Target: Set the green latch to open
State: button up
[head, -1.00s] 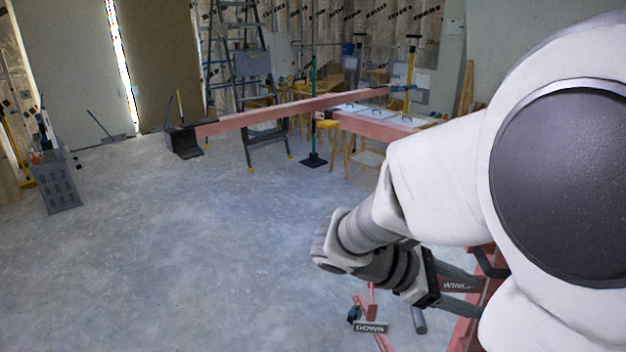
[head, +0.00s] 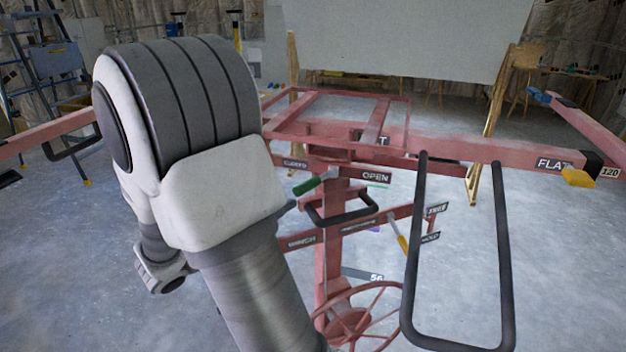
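The green latch (head: 315,184) is a short green handle on the red panel lift (head: 330,230), near the top of its mast. It slants, its lower end pointing left, away from the OPEN label (head: 376,177) on its right. Another dark label (head: 295,162), too small to read surely, sits above and left of it. My arm fills the left of the head view, left of the latch, and runs out of the bottom edge. My gripper's fingers do not show, so its distance from the latch cannot be told.
A black looped handle (head: 410,260) stands in front of the lift at right. A red handwheel (head: 348,322) is low on the mast. A yellow-ended arm (head: 578,178) labelled FLAT reaches right. A pale panel (head: 400,38) stands behind. Grey floor is open at right.

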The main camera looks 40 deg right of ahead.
aim_at(314, 182)
jog(key=d, duration=0.7)
jog(key=d+p, duration=0.1)
jog(key=d, duration=0.3)
jog(key=shift+w+d, duration=0.25)
jog(key=shift+d, duration=0.05)
jog(key=shift+c, duration=0.2)
grip_shut()
dwell(0.7)
